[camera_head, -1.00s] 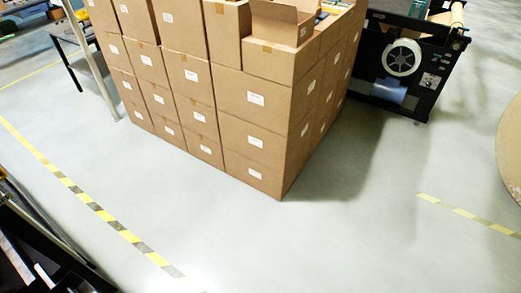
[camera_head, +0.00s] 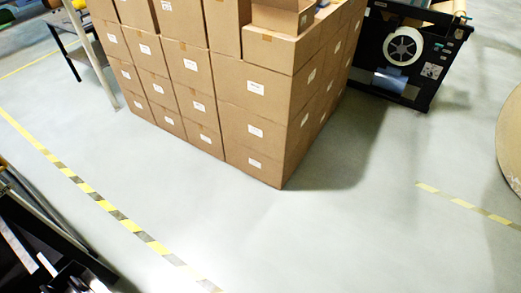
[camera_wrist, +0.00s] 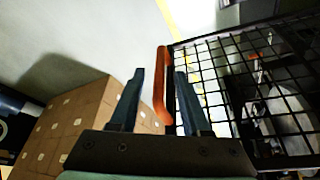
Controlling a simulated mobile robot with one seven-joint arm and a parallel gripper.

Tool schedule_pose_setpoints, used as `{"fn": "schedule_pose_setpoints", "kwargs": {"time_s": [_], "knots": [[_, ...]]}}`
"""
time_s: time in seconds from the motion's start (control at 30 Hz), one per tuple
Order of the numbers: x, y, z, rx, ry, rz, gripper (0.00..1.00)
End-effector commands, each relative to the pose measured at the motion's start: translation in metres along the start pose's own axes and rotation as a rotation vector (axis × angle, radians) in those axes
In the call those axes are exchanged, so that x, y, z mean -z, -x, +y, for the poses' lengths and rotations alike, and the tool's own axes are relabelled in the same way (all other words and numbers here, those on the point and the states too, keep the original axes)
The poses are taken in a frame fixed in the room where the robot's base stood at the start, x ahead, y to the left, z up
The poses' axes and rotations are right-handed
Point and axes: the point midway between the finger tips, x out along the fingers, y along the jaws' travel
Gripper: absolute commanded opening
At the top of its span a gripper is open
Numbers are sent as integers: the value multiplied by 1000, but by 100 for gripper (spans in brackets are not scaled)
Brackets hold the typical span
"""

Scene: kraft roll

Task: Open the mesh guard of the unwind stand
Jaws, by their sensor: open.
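The mesh guard (camera_wrist: 228,72) is a black wire grid in a dark frame, filling the right of the wrist view. An orange-red bar handle (camera_wrist: 161,88) stands along its left edge. My gripper (camera_wrist: 159,72) is open, with its two dark fingers on either side of the handle in the picture. The handle appears nearer the right finger. I cannot tell how deep it sits between them or whether it touches. Part of a pale round thing (camera_wrist: 288,132) shows behind the mesh. The head view does not show my gripper.
A tall stack of brown cartons (camera_head: 255,125) stands on the floor, also visible in the wrist view (camera_wrist: 75,125). A black machine (camera_head: 412,60) is behind it. Dark equipment (camera_head: 35,250) fills the lower left. Yellow-and-black tape (camera_head: 110,208) crosses open floor.

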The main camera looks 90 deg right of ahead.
Motion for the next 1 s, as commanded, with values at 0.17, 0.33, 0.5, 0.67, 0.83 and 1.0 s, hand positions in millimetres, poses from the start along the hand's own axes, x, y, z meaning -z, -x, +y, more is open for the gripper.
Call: {"fn": "schedule_pose_setpoints", "kwargs": {"time_s": [0.17, 0.33, 0.5, 0.67, 0.83, 1.0], "knots": [[-2, 36, 0, -1, 0, -2, 47], [-2, 68, 0, 0, -1, -2, 47], [1, 93, 0, 0, -1, -3, 47], [0, 100, 0, 0, -1, -2, 47], [0, 101, 0, 0, 0, -2, 47], [-1, 101, 0, 0, 0, -2, 47]]}}
